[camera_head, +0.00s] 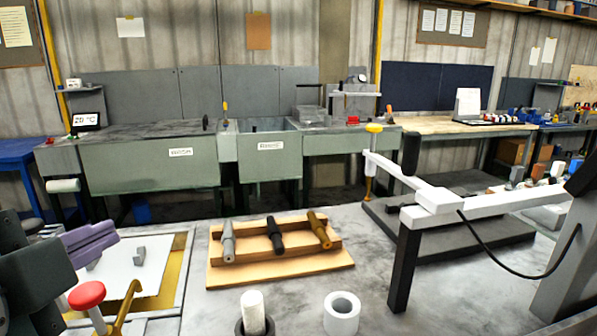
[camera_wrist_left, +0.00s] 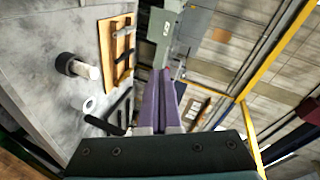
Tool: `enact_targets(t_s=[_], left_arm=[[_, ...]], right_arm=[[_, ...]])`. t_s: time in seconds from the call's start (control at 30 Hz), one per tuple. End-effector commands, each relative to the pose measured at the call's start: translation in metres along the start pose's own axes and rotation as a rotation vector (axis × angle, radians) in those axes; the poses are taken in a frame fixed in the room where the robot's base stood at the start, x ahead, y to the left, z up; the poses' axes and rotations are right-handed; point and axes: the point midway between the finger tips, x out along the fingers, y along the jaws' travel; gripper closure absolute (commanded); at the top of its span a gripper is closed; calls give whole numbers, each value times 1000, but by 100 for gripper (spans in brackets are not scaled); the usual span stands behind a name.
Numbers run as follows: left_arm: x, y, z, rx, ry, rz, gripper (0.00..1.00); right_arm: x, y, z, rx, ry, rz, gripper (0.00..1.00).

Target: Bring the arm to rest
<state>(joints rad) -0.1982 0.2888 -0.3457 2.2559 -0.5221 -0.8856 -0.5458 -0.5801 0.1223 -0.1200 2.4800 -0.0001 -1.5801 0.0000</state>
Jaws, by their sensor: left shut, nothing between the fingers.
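My left gripper (camera_head: 108,236) comes in at the left edge with its purple fingers pointing right. It is over the left part of the bench, above a white sheet (camera_head: 122,275) in a framed tray. In the left wrist view its two purple fingers (camera_wrist_left: 165,82) lie together, shut with nothing between them. Most of my left arm is outside the head view. My right gripper is not in view.
A red knob (camera_head: 87,295) stands just below the gripper. A wooden rack (camera_head: 280,264) with three rods, a white cylinder (camera_head: 252,312) and a white ring (camera_head: 342,300) stand right of it. A white arm fixture (camera_head: 440,200) rises at right. Green-grey tanks (camera_head: 150,170) line the back.

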Motion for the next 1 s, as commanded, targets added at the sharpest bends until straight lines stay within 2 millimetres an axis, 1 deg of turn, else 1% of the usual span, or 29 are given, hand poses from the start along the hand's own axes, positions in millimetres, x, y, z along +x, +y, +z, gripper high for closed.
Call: enact_targets(t_s=[0.03,0.07,0.1,0.13,0.17,0.2,0.27,0.3,0.33,0.37,0.4,0.47,0.5,0.57,0.6,0.67,0.7,0.77,0.8,0.87,0.9,1.0], left_arm=[[-14,32,23,-183,-97,132,100],[-24,50,34,-285,-156,206,100],[-39,74,47,-411,-237,298,100],[-52,90,55,-498,-298,362,100],[-65,106,61,-580,-359,424,100],[-85,125,68,-681,-442,503,100],[-117,150,74,-817,-568,612,100],[-140,165,77,-899,-655,682,100],[-158,174,78,-957,-721,732,100],[-164,149,69,-958,-718,730,100],[-167,128,62,-950,-709,722,100],[-173,108,56,-947,-707,721,100],[-177,94,51,-946,-707,721,100],[-184,71,44,-944,-706,721,100],[-189,56,39,-944,-706,721,100],[-196,32,31,-943,-705,720,100],[-202,16,26,-942,-705,720,100],[-209,-8,18,-942,-705,720,100],[-214,-24,13,-941,-705,720,100],[-222,-47,5,-941,-704,720,100],[-227,-62,0,-941,-704,720,100],[-237,-95,-11,-940,-704,720,100]], right_arm=[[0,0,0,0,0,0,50],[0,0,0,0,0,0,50],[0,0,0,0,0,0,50],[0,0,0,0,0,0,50],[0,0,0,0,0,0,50],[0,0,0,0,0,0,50],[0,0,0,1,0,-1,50],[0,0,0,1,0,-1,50],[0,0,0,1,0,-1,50],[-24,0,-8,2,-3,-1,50],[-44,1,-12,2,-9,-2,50],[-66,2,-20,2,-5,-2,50],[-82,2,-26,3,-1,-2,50],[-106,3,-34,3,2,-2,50],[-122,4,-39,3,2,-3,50],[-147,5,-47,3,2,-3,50],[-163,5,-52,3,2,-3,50],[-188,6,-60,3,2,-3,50],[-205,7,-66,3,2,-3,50],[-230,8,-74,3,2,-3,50],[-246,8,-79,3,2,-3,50],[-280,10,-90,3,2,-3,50]])
